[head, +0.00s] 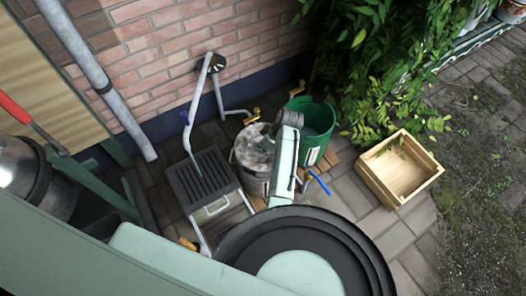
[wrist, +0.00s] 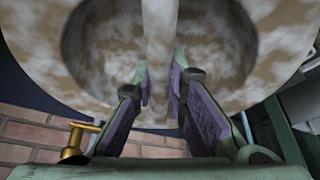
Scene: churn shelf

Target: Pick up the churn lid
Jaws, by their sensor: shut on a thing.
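The churn lid (head: 251,147) is a round, mottled off-white and brown piece. In the head view it sits at the top of a grey churn (head: 254,184) by the wall; I cannot tell whether it still touches the rim. In the wrist view the lid (wrist: 215,45) fills the top, with two round hollows and an upright bar (wrist: 160,40) between them. My gripper (wrist: 160,82) has its purple-padded fingers on either side of this bar, shut on it. In the head view my arm partly covers the lid, and the gripper's fingertips are hard to make out.
A green bucket (head: 316,119) stands close right of the churn. A wooden crate (head: 420,176) lies further right on the paving. A black slatted step (head: 201,180) stands left. The brick wall (head: 170,45) is close behind. Leafy plants (head: 370,60) hang at the back right.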

